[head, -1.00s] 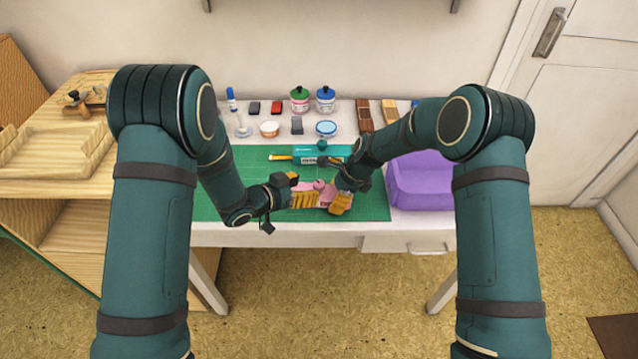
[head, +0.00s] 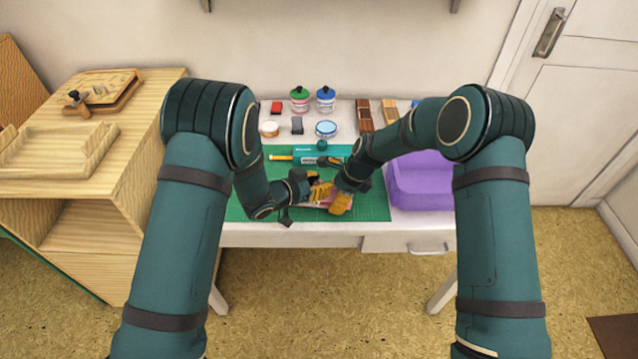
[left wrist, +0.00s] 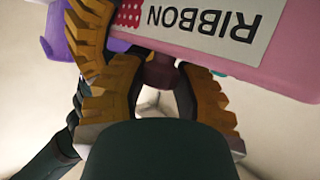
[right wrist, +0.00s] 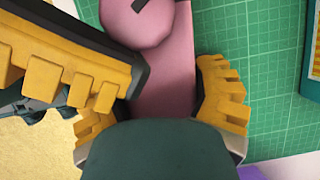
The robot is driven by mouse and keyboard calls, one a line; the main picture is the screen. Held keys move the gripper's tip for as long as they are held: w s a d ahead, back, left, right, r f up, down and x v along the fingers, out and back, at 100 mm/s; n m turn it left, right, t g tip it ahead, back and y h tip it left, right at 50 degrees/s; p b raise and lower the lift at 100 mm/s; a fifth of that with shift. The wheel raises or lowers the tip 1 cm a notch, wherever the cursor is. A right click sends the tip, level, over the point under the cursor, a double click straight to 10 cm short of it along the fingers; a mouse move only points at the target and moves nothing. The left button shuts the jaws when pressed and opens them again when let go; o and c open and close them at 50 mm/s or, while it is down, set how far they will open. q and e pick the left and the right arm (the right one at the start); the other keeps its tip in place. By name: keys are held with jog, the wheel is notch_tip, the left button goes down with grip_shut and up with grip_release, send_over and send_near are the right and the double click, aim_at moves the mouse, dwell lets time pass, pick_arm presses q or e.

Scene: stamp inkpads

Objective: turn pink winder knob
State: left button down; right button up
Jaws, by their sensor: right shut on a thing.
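The pink ribbon winder (left wrist: 290,50) fills the top of the left wrist view, with a white RIBBON label (left wrist: 205,22). In the right wrist view, its pink body (right wrist: 170,75) lies between the fingers of my right gripper (right wrist: 160,105), which is shut on it. The round pink knob (right wrist: 135,22) with a dark mark shows at the top there. My left gripper (left wrist: 158,85) is open beside the winder, with a darker pink piece (left wrist: 160,72) between its fingers; contact cannot be told. In the head view both grippers, left (head: 320,190) and right (head: 341,203), largely hide the winder.
The winder is over a green cutting mat (head: 372,208) on a white table. A teal box (head: 310,154) lies behind the grippers. A purple container (head: 420,182) stands right. Jars (head: 299,99), ink pads and wooden blocks (head: 390,112) line the back. A wooden shelf stands left.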

pick_arm(q)
jog(key=shift+d+m+g+h, duration=0.15)
jog(key=shift+m+g+h, duration=0.25)
jog(key=shift+g, duration=0.1)
dwell(0.6)
jog(key=m+g+h, duration=0.1)
jog(key=m+g, duration=0.2)
jog(key=shift+m+g+h, duration=0.3)
jog(key=shift+g+h, duration=0.1)
jog(key=m+g, duration=0.4)
jog(key=g, duration=0.1)
jog(key=m+g+y, duration=0.1)
jog(key=m+g, duration=0.4)
jog(key=g, duration=0.1)
jog(key=shift+m+y, duration=0.4)
jog(key=shift+s+d+m+g+y, duration=0.1)
jog(key=shift+d+m+g+y, duration=0.1)
jog(key=shift+m+g+y, duration=0.8)
jog(key=shift+m+g, duration=0.4)
jog(key=shift+g, duration=0.1)
jog(key=shift+a, duration=0.1)
jog(key=shift+a+r, duration=0.1)
jog(key=shift+a, duration=0.15)
jog(key=c, duration=0.7)
grip_release()
